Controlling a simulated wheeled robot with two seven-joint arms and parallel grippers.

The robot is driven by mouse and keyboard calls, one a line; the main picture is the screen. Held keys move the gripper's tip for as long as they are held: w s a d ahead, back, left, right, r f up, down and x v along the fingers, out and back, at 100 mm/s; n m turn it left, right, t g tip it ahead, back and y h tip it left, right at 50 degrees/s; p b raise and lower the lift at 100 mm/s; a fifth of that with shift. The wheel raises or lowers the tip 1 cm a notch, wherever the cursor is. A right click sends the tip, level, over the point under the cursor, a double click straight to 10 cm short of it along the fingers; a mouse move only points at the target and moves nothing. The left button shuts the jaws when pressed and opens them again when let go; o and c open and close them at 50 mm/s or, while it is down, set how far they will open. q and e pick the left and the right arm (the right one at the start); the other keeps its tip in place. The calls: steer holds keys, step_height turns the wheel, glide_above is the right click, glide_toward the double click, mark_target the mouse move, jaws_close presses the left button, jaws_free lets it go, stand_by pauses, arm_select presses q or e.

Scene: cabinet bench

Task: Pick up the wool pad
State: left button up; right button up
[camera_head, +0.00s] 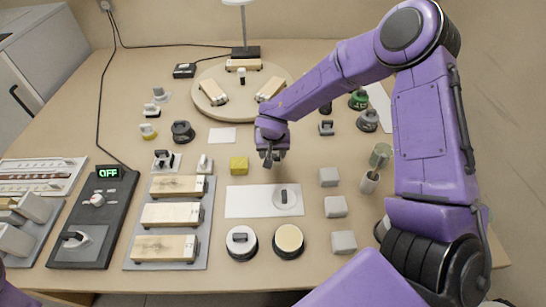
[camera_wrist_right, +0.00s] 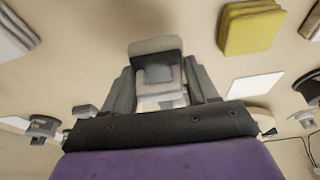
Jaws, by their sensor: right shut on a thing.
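In the right wrist view, my right gripper (camera_wrist_right: 163,90) is shut on a small pale grey-white piece with a grey grip, which looks like the wool pad (camera_wrist_right: 155,46). The fingers hide part of it. In the head view the gripper mostly hides it, and its height above the bench is hard to judge. My left gripper is out of view.
A yellow block (camera_head: 238,165) sits just left of my right gripper. A white board (camera_head: 240,202) with a round handled piece lies in front. A round turntable (camera_head: 245,85) with wooden blocks stands behind. Grey blocks (camera_head: 336,207) stand at right, and a black panel (camera_head: 95,225) at left.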

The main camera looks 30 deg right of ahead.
steer(key=s+a+r+p, duration=0.1)
steer(key=s+a+r, duration=0.1)
steer(key=s+r, duration=0.7)
steer(key=s, duration=0.5)
steer(key=shift+r, duration=0.3)
